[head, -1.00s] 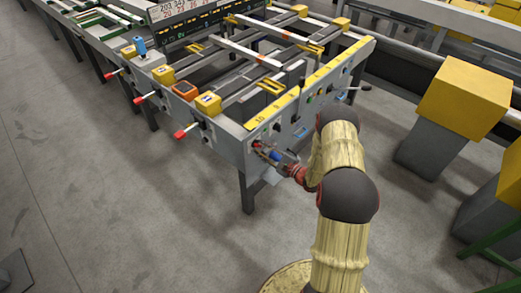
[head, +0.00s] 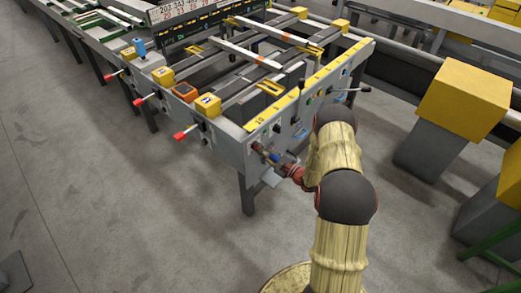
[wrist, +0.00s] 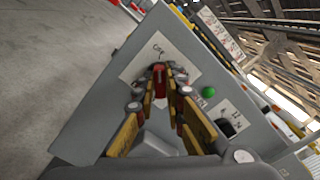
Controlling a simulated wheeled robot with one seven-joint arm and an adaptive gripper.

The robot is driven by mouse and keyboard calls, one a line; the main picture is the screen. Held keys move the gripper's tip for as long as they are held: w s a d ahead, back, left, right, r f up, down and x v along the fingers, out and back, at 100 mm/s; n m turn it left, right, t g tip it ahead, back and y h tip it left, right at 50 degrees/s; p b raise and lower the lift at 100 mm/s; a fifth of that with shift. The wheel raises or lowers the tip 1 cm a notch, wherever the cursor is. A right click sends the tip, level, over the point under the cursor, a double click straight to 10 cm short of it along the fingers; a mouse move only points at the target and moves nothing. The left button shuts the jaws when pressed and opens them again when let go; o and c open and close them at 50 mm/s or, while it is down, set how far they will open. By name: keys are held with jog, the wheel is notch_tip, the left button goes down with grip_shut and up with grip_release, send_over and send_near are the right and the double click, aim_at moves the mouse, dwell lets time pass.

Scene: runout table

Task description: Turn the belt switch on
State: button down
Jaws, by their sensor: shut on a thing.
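The belt switch is a small red handle (wrist: 159,80) on a white plate (wrist: 143,65) with short lettering, on the grey end panel of the runout table. My gripper (wrist: 158,77) has its fingertips closed on the sides of the red handle in the wrist view. The fingers hide part of the handle, so its exact angle is hard to read. In the head view my gripper (head: 262,151) reaches the panel's near left end, and the switch is hidden behind it.
A green button (wrist: 208,91) and a black knob (wrist: 230,122) sit on the panel right of my fingers. Red-tipped levers (head: 181,135) stick out along the table's left side. Yellow-topped blocks (head: 465,98) stand at right. The floor in front is clear.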

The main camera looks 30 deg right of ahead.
jog(key=shift+m, duration=0.3)
jog(key=m+p, duration=0.1)
jog(key=m, duration=0.4)
jog(key=m+p, duration=0.1)
jog(key=m, duration=0.3)
jog(key=m+p, duration=0.1)
jog(key=m, duration=0.3)
jog(key=m+p, duration=0.1)
jog(key=m, duration=0.3)
jog(key=shift+w+d, duration=0.1)
jog(key=shift+d, duration=0.15)
jog(key=shift+m, duration=0.3)
dwell(0.5)
jog(key=c, duration=1.8)
grip_release()
jog(key=shift+c, duration=0.2)
